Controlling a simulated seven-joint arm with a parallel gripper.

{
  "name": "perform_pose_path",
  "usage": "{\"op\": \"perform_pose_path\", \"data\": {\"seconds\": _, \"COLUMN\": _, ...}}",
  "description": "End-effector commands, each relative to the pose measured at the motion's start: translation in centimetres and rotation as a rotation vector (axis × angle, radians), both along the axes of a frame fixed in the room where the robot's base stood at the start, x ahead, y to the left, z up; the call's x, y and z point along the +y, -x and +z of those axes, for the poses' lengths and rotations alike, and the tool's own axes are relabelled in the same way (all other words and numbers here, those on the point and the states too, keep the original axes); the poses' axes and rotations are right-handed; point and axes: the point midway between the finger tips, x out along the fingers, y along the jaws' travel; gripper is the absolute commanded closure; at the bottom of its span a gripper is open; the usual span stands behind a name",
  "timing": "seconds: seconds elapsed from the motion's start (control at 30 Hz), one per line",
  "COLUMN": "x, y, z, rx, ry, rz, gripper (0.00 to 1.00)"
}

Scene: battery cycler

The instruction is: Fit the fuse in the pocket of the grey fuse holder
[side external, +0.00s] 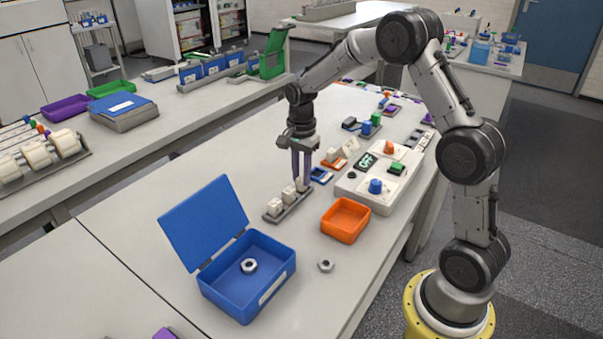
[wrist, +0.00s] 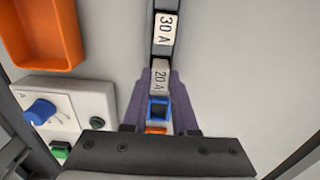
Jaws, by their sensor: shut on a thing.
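My gripper (side external: 301,182) points straight down, with its dark purple fingers closed around a pale fuse marked 20 A (wrist: 160,77). This fuse is at the end of a dark grey strip-shaped holder (side external: 272,217). A white fuse marked 30 A (wrist: 165,28) stands in the strip beside it, and another white fuse (side external: 275,207) stands at the strip's other end. The held fuse is low, at the level of the strip. I cannot tell whether its bottom is in a pocket or just above it; the fingers hide this.
A small blue frame (side external: 320,176) and an orange one (side external: 333,163) lie just beyond the strip. An orange tray (side external: 345,220) and a control box (side external: 352,187) with knobs are to the right. An open blue box (side external: 240,290) holding a nut is in front.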

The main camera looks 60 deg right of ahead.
Motion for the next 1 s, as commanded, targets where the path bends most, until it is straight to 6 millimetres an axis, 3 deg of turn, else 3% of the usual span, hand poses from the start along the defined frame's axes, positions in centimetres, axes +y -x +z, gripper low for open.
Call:
{"op": "perform_pose_path", "data": {"seconds": 0.13, "x": 0.0, "y": 0.0, "z": -0.2, "rx": 0.0, "ry": 0.0, "rz": 0.0, "gripper": 1.0}}
{"op": "perform_pose_path", "data": {"seconds": 0.17, "x": 0.0, "y": 0.0, "z": -0.2, "rx": 0.0, "ry": 0.0, "rz": 0.0, "gripper": 0.7}}
{"op": "perform_pose_path", "data": {"seconds": 0.33, "x": 0.0, "y": 0.0, "z": -0.2, "rx": 0.0, "ry": 0.0, "rz": 0.0, "gripper": 0.39}}
{"op": "perform_pose_path", "data": {"seconds": 0.73, "x": 0.0, "y": -0.1, "z": 0.4, "rx": -0.003, "ry": 0.001, "rz": 0.0, "gripper": 0.39}}
{"op": "perform_pose_path", "data": {"seconds": 1.0, "x": 0.0, "y": -0.1, "z": 5.2, "rx": -0.007, "ry": 0.002, "rz": 0.0, "gripper": 0.39}}
